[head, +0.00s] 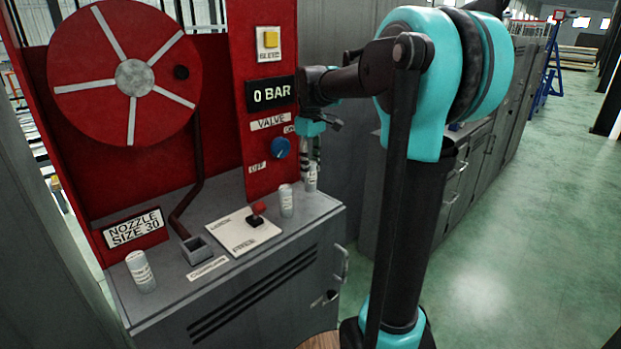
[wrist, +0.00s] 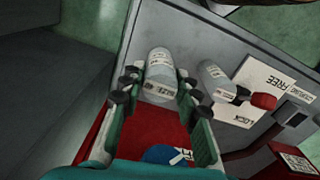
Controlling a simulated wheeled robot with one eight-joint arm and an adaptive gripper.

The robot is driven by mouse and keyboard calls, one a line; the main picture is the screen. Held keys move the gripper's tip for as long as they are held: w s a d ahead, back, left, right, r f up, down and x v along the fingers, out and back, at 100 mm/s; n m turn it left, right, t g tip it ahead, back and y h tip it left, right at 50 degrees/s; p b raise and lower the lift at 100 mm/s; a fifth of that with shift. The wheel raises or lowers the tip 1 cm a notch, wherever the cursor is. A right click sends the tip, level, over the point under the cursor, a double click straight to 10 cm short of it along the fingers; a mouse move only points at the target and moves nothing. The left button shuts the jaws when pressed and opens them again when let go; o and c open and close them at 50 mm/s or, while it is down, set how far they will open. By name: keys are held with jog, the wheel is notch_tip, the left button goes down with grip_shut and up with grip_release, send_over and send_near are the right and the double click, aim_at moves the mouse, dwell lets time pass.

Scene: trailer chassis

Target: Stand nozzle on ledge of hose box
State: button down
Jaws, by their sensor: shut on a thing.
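My gripper (head: 313,158) points down at the right end of the hose box's grey ledge (head: 328,203). It is shut on a pale cylindrical nozzle (head: 311,181), held upright; I cannot tell if its base touches the ledge. In the wrist view this nozzle (wrist: 160,76) sits between the fingers, with lettering ending in "IZE" on its side. A second pale nozzle (head: 287,201) stands just left of it, also in the wrist view (wrist: 213,83). A third nozzle (head: 141,272) stands at the ledge's left end.
A red-knobbed lever (head: 258,209) stands on a white plate near the second nozzle. A square socket (head: 196,250) is set left of it. A sign (head: 133,228) reads "NOZZLE SIZE 30". The red panel carries a "0 BAR" display (head: 271,94) and a blue valve knob (head: 280,148).

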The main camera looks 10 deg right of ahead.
aim_at(311, 177)
jog(key=shift+f, duration=2)
jog(key=c, duration=1.1)
grip_release()
jog(key=shift+f, duration=0.15)
notch_tip(311, 177, up, 12)
jog(key=shift+r, duration=0.2)
